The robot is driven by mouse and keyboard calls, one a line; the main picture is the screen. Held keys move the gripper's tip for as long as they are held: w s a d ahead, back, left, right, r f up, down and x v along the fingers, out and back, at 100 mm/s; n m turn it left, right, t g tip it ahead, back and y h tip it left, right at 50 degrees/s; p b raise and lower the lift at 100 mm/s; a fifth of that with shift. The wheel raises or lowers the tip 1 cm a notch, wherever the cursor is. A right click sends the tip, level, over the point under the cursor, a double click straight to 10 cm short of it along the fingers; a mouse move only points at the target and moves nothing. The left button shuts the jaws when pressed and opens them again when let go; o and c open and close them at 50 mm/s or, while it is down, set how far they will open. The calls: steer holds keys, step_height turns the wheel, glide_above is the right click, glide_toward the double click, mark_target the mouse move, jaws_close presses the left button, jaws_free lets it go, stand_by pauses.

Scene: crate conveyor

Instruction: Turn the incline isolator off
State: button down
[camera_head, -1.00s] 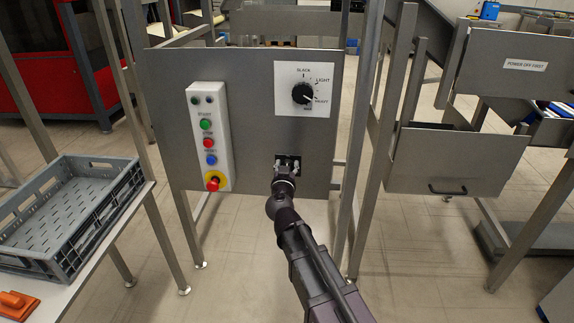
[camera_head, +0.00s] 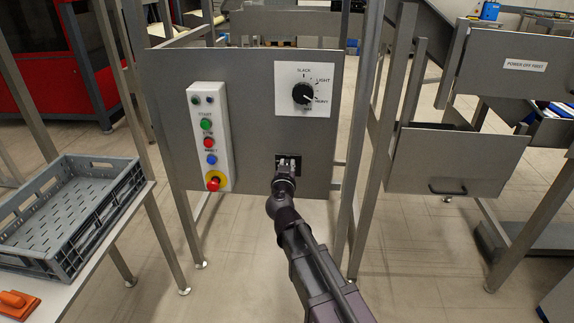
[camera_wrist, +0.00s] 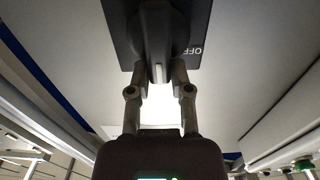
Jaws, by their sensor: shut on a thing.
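The incline isolator is a black rotary switch on a dark square plate, low on the grey panel; its plate (camera_head: 298,159) is partly hidden by my gripper (camera_head: 287,165) in the head view. In the wrist view the isolator handle (camera_wrist: 158,35) is dark, with a pale mark at its near end, and the word OFF is on the plate to its right. My gripper (camera_wrist: 160,72) has one finger on each side of the handle's near end and is shut on it. The mark lies between the fingers, not at OFF.
The panel (camera_head: 255,120) also carries a selector dial (camera_head: 303,94) above and a button box (camera_head: 209,137) with a red stop button to the left. A grey crate (camera_head: 70,215) stands on the table at left. Metal posts (camera_head: 350,190) rise just right of the panel.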

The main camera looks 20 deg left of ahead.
steer(key=shift+w+a+n, duration=0.1)
steer(key=shift+w+n, duration=0.05)
steer(key=shift+n, duration=0.15)
steer(key=n, duration=0.3)
steer(key=shift+a, duration=0.4)
steer(key=n, duration=0.4)
steer(key=a+f+n+b, duration=0.1)
steer(key=n, duration=0.4)
steer(key=f+n+b, duration=0.1)
steer(key=n, duration=0.4)
steer(key=shift+a+f, duration=0.2)
steer(key=shift+a, duration=0.1)
steer(key=c, duration=0.6)
jaws_free()
steer(key=shift+r, duration=0.1)
steer(key=shift+o, duration=0.3)
